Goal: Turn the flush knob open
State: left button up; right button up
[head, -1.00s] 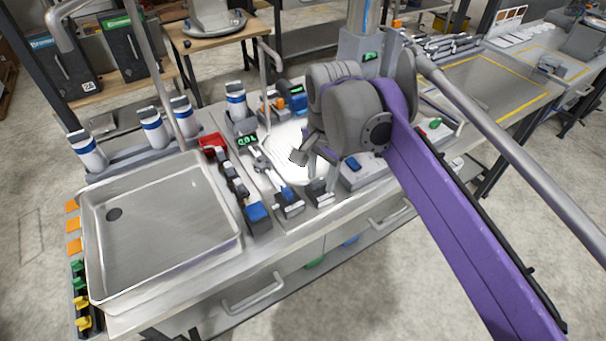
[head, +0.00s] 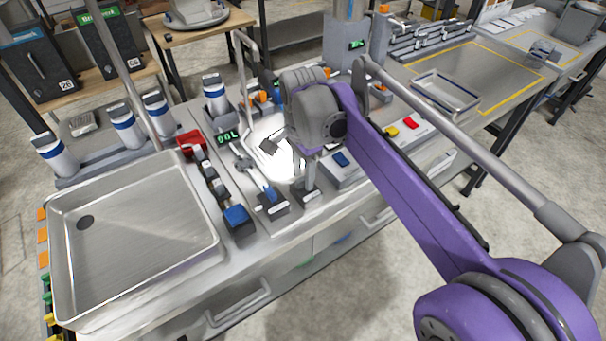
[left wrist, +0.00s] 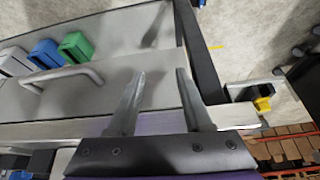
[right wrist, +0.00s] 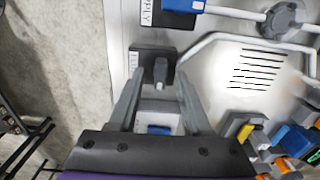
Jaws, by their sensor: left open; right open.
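The flush knob (right wrist: 160,72) is a small grey knob on a dark labelled base, most of the label hidden. In the right wrist view it sits between the fingertips of my right gripper (right wrist: 158,84), which is open. I cannot tell whether the fingers touch it. In the head view the dark base of the flush knob (head: 309,192) shows at the bench's front, with my right gripper (head: 286,157) just above and behind it. My left gripper (left wrist: 159,73) is open and empty in the left wrist view, over the bench front; the head view does not show it.
A blue-handled valve labelled supply (right wrist: 184,5) sits beside the knob. A drain plate with slots (right wrist: 255,68) lies behind. A box with a blue button (right wrist: 160,130) is under my right gripper. A large steel sink (head: 135,235) fills the bench's left end. A green display (head: 228,136) is lit.

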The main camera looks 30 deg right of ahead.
jog(key=shift+f, duration=0.2)
grip_shut()
